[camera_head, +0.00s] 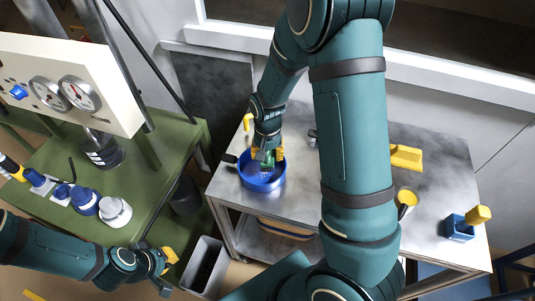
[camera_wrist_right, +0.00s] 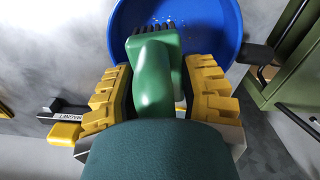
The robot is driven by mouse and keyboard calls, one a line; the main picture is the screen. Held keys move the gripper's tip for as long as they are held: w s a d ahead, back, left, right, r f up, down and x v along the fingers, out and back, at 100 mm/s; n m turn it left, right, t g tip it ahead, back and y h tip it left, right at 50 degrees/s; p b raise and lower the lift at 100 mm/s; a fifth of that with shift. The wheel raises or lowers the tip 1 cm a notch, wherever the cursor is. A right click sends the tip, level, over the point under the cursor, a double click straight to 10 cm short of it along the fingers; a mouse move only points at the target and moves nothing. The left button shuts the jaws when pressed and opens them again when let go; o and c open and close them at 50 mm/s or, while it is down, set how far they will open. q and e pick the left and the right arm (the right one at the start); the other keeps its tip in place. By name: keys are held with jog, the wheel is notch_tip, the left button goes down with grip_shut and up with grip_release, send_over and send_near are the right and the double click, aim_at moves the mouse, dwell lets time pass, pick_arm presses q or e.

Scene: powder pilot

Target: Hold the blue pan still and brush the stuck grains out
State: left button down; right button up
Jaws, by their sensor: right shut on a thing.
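The blue pan (camera_head: 264,184) stands on the grey metal table near its left edge, its black handle (camera_head: 229,158) pointing left. It also shows in the right wrist view (camera_wrist_right: 222,30). My right gripper (camera_head: 267,155) is over the pan, shut on a green brush (camera_wrist_right: 155,75). The brush's dark bristles (camera_wrist_right: 163,29) point into the pan; whether they touch its floor I cannot tell. A few pale grains show on the pan floor around the bristles. My left gripper (camera_head: 168,270) is low at the lower left, away from the pan, with its yellow fingers apart and empty.
A yellow scoop (camera_head: 405,156), a yellow round cup (camera_head: 407,197) and a blue box with a yellow-handled thing (camera_head: 460,227) are on the table's right. A green bench (camera_head: 140,205) with gauges and weights stands left. A grey bin (camera_head: 205,266) is on the floor between.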

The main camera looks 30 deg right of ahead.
jog(key=shift+r+p, duration=0.6)
jog(key=shift+r, duration=0.45)
notch_tip(320, 180, up, 3)
jog(key=p, duration=0.2)
jog(key=shift+p, duration=0.35)
